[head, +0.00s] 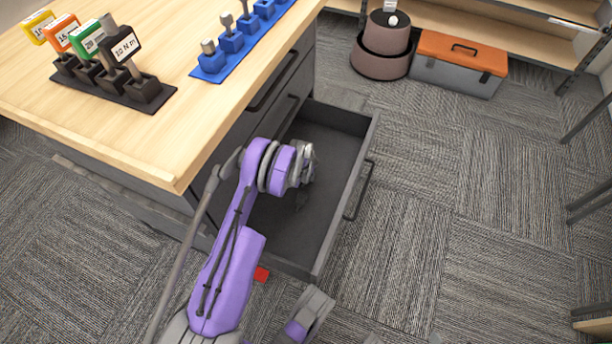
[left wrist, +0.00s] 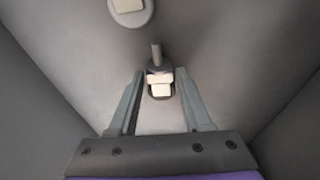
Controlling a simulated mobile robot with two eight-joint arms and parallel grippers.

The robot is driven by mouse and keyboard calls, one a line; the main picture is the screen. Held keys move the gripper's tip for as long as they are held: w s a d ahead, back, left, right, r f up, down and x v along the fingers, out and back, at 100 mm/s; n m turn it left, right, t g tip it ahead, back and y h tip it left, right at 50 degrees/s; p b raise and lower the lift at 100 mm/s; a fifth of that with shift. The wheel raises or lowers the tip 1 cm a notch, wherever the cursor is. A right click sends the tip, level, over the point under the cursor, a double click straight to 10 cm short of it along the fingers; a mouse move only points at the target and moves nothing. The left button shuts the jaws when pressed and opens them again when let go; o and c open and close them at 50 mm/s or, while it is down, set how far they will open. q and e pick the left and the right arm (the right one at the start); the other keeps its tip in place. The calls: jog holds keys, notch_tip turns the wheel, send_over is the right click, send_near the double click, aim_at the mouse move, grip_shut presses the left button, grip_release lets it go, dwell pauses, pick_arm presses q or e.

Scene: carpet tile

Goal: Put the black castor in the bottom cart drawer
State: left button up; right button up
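The open cart drawer (head: 345,122) is grey, sits low under other drawer fronts and looks empty in the head view apart from my arm. My left gripper (head: 301,198) reaches down into it. In the left wrist view the left gripper (left wrist: 160,75) is open, with one finger on each side of a small castor-like piece with a stem (left wrist: 155,52) and a pale lit part. Gaps show between it and both fingers. Its black colour is not clear. A second round grey piece with a pale patch (left wrist: 130,8) shows at the top edge.
The wooden cart top (head: 130,130) overhangs the drawer's left side and carries a black rack (head: 115,85) and a blue rack (head: 230,45). An orange-lidded toolbox (head: 460,65) and brown round containers (head: 383,45) stand behind.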

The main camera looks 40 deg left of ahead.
aim_at(304, 183)
pick_arm(q)
jog(key=shift+o, duration=1.1)
jog(key=shift+r, duration=0.15)
jog(key=a+p+v, duration=0.1)
jog(key=p+v, duration=0.2)
jog(key=v, duration=0.9)
jog(key=s+d+r+m+t, duration=0.1)
jog(key=s+d+r, duration=0.3)
jog(key=d+r, duration=0.5)
jog(key=s+d+r+m, duration=0.1)
jog(key=s+d+r, duration=0.2)
jog(key=d+r, duration=0.55)
jog(key=s+d+r, duration=0.2)
jog(key=s+d, duration=0.1)
jog(key=s, duration=0.3)
jog(key=s+d+r+m, duration=0.1)
jog(key=s+d+r, duration=0.1)
jog(key=s, duration=0.5)
jog(key=s+d+r+t, duration=0.1)
jog(key=s+d+r, duration=0.1)
jog(key=s+d, duration=0.2)
jog(key=s, duration=0.2)
jog(key=shift+s+r+m+h, duration=0.25)
jog(key=shift+s+m+h, duration=0.05)
jog(key=shift+s+h, duration=0.1)
